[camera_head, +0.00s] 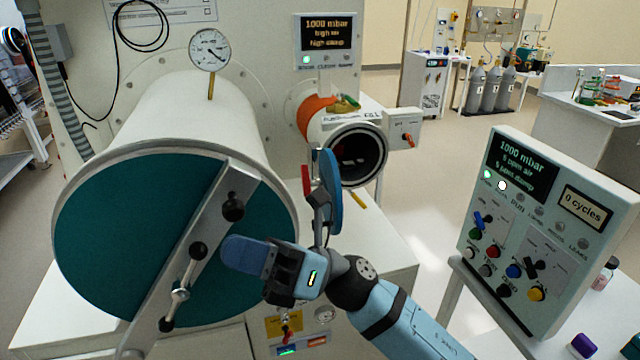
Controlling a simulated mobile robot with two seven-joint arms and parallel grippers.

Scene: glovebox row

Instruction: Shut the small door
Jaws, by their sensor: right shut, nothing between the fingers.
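The small round port (357,158) on the glovebox wall is open, and its dark inside shows. The small door (331,192) stands swung out in front of the port's left side, seen nearly edge-on as a thin blue disc with a red part on its left. My right gripper (241,254) is shut and empty, its blue fingertips pointing left in front of the large teal door. Its body is below and left of the small door; whether they touch I cannot tell. My left gripper is not in view.
The large chamber's teal door (120,225), with a metal bar and black-knobbed handle (185,285), covers its round end at left. A control panel (548,230) stands at right.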

